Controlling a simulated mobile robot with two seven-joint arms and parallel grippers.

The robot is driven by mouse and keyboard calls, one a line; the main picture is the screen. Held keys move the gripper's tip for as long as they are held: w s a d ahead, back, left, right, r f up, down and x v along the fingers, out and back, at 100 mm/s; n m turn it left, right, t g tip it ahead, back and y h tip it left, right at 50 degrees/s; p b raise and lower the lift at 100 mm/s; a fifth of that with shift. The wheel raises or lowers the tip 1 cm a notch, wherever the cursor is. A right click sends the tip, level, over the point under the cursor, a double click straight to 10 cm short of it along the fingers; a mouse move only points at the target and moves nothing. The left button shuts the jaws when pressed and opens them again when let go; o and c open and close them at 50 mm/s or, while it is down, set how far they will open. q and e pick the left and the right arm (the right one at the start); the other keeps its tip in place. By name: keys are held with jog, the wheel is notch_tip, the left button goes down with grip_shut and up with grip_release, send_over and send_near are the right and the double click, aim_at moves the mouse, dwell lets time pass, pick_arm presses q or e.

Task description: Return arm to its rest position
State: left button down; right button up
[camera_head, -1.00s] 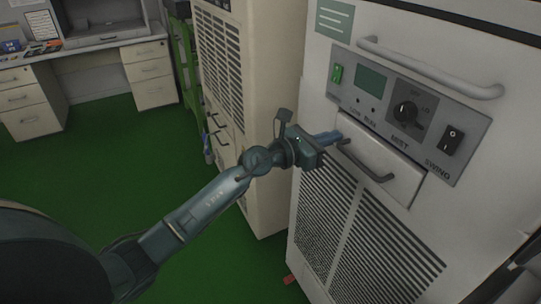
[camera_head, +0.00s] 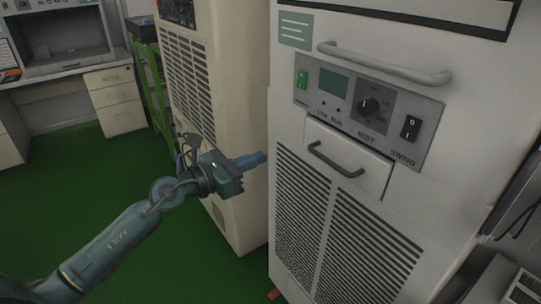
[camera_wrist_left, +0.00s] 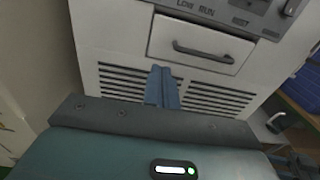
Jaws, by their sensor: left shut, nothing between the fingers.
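My left arm comes in from the lower left in the head view. Its gripper (camera_head: 252,160) is shut and empty, with its blue fingers together, a little left of the white machine (camera_head: 350,215) and apart from the drawer handle. In the left wrist view the shut fingers (camera_wrist_left: 162,86) point at the machine's front, below the drawer (camera_wrist_left: 201,46). The drawer (camera_head: 348,158) looks closed, with a dark curved handle (camera_head: 335,161). My right gripper is not in view.
A control panel (camera_head: 368,110) with a knob and switches sits above the drawer, under a long grey handle (camera_head: 385,66). A beige cabinet (camera_head: 222,110) stands left of the white machine. A desk (camera_head: 75,70) is at the back left. Green floor (camera_head: 75,195) lies open at left.

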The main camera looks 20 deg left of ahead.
pick_arm(q)
jog(key=s+d+f+m+g+y+p, duration=0.1)
jog(key=s+d+f+m+y+p, duration=0.1)
jog(key=s+f+m, duration=0.8)
jog(key=s+d+f+m+g+y+p, duration=0.2)
jog(key=s+f+m+y+p, duration=0.3)
jog(key=m, duration=1.6)
jog(key=s+d+f, duration=0.1)
jog(key=s+f, duration=0.4)
jog(key=s, duration=0.4)
jog(key=shift+s+d+f+g+y, duration=0.2)
jog(key=shift+s+f+g+y, duration=0.05)
jog(key=shift+f+g+y, duration=0.05)
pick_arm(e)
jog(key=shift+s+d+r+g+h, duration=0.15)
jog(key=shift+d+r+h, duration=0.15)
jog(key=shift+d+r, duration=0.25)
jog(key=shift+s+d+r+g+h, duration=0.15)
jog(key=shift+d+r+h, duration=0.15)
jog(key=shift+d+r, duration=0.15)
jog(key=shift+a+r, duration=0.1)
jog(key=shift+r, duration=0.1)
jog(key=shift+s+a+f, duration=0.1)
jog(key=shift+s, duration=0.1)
